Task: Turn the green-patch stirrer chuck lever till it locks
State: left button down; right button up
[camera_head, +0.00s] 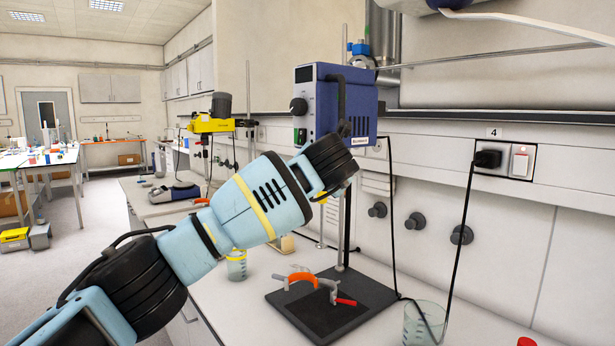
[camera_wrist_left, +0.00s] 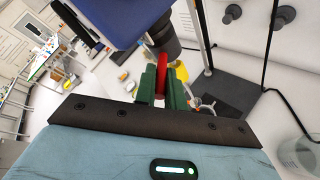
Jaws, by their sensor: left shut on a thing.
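The blue overhead stirrer (camera_head: 357,110) hangs on its stand, with a green patch (camera_head: 299,137) on its front left side. In the left wrist view its blue housing (camera_wrist_left: 115,18) is at the top, with the dark chuck (camera_wrist_left: 162,36) below it. A red lever (camera_wrist_left: 178,72) shows just under the chuck. My left gripper (camera_wrist_left: 160,88) is shut on the red lever, its green fingers on either side of it. In the head view my left arm hides the fingers, the chuck and the lever. My right gripper is in neither view.
A black stand base (camera_head: 290,300) with an orange and red clamp (camera_head: 303,278) lies below the stirrer. Glass beakers stand at the right (camera_head: 424,322) and left (camera_head: 236,266) of it. A black cable hangs from the wall socket (camera_head: 505,160). A yellow stirrer (camera_head: 210,125) stands farther back.

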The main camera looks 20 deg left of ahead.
pick_arm(q)
jog(key=shift+r, duration=0.1)
dwell(0.3)
jog(key=c, duration=1.5)
grip_release()
jog(key=shift+v, duration=3.85)
jog(key=shift+d, duration=0.1)
